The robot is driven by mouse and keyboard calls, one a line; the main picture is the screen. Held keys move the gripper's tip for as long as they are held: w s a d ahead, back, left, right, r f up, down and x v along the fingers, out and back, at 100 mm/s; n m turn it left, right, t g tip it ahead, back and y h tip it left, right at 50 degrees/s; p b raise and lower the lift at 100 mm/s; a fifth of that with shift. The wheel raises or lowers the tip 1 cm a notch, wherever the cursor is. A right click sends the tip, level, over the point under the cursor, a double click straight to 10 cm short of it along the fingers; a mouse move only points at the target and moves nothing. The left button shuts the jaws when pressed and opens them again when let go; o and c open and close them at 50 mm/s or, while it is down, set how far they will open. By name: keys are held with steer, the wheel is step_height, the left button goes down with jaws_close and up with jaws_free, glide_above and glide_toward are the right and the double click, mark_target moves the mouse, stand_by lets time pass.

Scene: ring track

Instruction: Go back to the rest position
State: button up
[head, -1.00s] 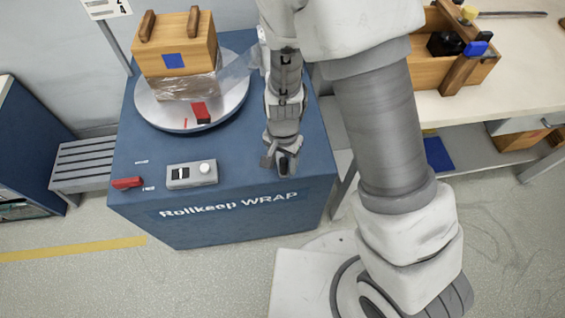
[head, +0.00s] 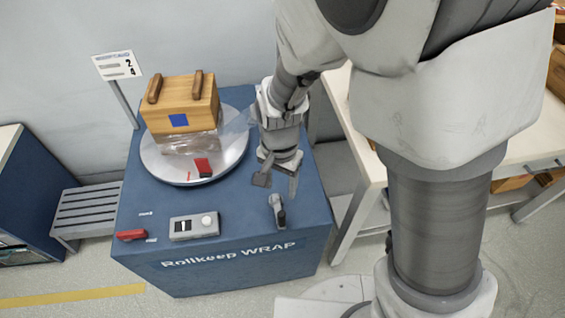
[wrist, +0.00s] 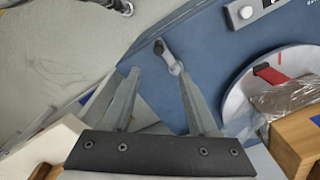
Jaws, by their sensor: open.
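My gripper (head: 278,184) is open and empty above the right part of the blue wrapping machine (head: 158,250). In the wrist view my gripper (wrist: 159,76) has its two fingers spread apart. A small grey lever with a dark knob (head: 278,211) stands on the machine top near its front right corner, below and apart from the fingers. The lever also shows in the wrist view (wrist: 167,57), beyond the fingertips.
A wooden box (head: 180,105) with two handles, its lower part in clear film, sits on the round turntable (head: 160,170). A control box (head: 194,227) and a red switch (head: 131,235) are at the front. A workbench (head: 349,140) stands right, a slatted bench (head: 86,211) left.

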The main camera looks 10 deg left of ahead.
stand_by(0.3)
steer(key=s+d+r+n+t+p, duration=0.1)
steer(key=s+d+r+t+p, duration=0.1)
steer(key=d+r, duration=0.4)
steer(key=s+d+r+n+t+p, duration=0.1)
steer(key=s+d+r+p, duration=0.2)
steer(key=r, duration=1.1)
steer(key=s+d+r+n+t+p, duration=0.2)
steer(key=d+r+p, duration=0.1)
steer(key=d+r, duration=0.6)
steer(key=shift+s+d+r+t, duration=0.3)
steer(key=shift+d+r, duration=0.05)
steer(key=shift+r, duration=0.5)
